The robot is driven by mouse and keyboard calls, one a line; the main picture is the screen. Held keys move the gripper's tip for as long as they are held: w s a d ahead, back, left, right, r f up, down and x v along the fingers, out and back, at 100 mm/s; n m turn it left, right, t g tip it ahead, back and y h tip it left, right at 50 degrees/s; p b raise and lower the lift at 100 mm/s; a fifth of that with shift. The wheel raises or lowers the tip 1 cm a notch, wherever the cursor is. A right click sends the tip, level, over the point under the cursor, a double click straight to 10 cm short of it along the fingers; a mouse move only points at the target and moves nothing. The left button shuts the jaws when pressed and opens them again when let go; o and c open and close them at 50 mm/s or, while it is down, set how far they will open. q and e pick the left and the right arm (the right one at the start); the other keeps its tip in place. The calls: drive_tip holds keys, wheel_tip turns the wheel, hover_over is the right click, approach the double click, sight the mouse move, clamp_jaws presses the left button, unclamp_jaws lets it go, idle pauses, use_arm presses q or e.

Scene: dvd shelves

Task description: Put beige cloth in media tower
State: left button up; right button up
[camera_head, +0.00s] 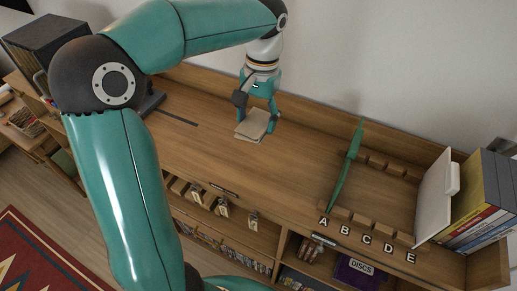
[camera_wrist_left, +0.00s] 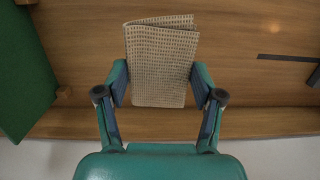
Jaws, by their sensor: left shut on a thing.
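The folded beige cloth (camera_head: 254,124) is at my left gripper on the wooden top of the shelf unit, towards the back wall. My left gripper (camera_head: 257,112) comes down from above and is shut on the cloth. In the left wrist view the cloth (camera_wrist_left: 160,62) sits between the two fingers (camera_wrist_left: 160,88), with its woven texture and folded edge showing. I cannot tell whether the cloth touches the wood. My right gripper does not show. Nothing in view is clearly the media tower.
A green upright panel (camera_head: 347,166) stands by slots lettered A to E. A white panel (camera_head: 434,197) and several coloured cases (camera_head: 487,205) stand at the right. A dark box (camera_head: 45,43) is at the back left. Lower shelves hold a purple DISCS item (camera_head: 358,272). Bare wood (camera_head: 280,165) lies between.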

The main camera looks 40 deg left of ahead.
sight(256, 157)
use_arm(q)
wheel_tip(256, 157, down, 12)
drive_tip(key=shift+r, duration=0.25)
drive_tip(key=o, duration=1)
drive_tip(key=shift+r, duration=0.1)
drive_tip(key=r, duration=0.4)
drive_tip(key=w+r, duration=0.1)
drive_tip(key=r, duration=0.7)
drive_tip(key=shift+w, duration=0.25)
drive_tip(key=shift+f, duration=0.1)
